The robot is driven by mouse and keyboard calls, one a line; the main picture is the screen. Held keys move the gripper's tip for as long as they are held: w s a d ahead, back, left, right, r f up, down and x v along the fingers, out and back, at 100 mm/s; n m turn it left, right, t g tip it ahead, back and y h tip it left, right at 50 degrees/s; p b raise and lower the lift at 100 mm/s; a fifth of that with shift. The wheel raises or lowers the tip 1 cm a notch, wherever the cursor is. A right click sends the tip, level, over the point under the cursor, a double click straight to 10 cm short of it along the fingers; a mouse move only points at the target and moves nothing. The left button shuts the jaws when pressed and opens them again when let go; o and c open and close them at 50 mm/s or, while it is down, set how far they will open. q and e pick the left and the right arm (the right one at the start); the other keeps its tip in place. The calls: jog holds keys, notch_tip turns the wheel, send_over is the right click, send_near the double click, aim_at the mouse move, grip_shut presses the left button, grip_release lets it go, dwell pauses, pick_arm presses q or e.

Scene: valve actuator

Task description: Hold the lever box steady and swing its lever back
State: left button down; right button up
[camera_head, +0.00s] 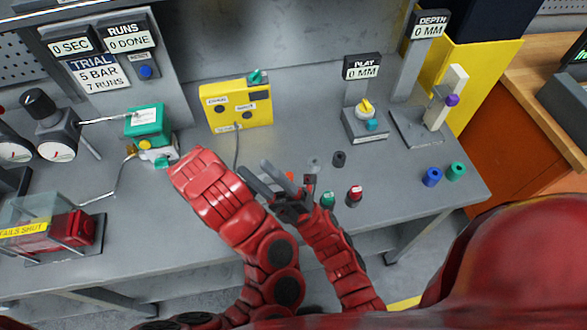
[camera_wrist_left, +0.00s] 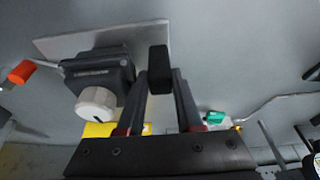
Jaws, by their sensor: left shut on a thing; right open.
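A yellow box (camera_head: 222,116) with a teal piece (camera_head: 258,77) on top stands at the back of the bench; I cannot tell whether it is the lever box. My right gripper (camera_head: 267,175) is open, with its grey fingers above the bench in front of the yellow box. My left gripper is hidden by its own arm in the head view. In the left wrist view, the left gripper (camera_wrist_left: 165,88) is shut on a black block (camera_wrist_left: 158,70). Beside it is a dark grey box (camera_wrist_left: 98,72) with a pale knob (camera_wrist_left: 97,104). What the block belongs to is unclear.
A green unit (camera_head: 148,122) with a hose stands left of the yellow box. The PLAY stand (camera_head: 365,125) and a DEPTH stand (camera_head: 415,128) are at right. Small coloured cylinders stand near the right gripper. A clear-covered box (camera_head: 45,212) is front left.

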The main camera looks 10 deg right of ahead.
jog(key=w+a+f+n+t+h, duration=0.1)
jog(key=w+a+f+t+h, duration=0.2)
jog(key=w+a+h, duration=0.25)
jog(key=n+t+h, duration=0.3)
jog(key=h, duration=1.6)
send_over(289, 173)
jog(key=s+a, duration=0.2)
jog(key=a, duration=0.2)
notch_tip(289, 173, down, 8)
jog(key=r, duration=0.1)
jog(key=s+d+f+n, duration=0.1)
jog(key=s+f, duration=0.1)
jog(key=f, duration=0.2)
jog(key=s+d+f+n+g, duration=0.1)
jog(key=s+f, duration=0.2)
jog(key=f, duration=0.1)
jog(key=s+d+f+n+g, duration=0.1)
jog(key=s+f, duration=0.1)
jog(key=f, duration=0.2)
jog(key=shift+s+d+f+h, duration=0.1)
jog(key=shift+s+d+h, duration=0.15)
jog(key=shift+d, duration=0.15)
jog(key=shift+d+f, duration=0.1)
jog(key=shift+d, duration=0.1)
jog(key=w, duration=1.1)
jog(key=shift+w+a, duration=0.1)
jog(key=shift+w, duration=0.3)
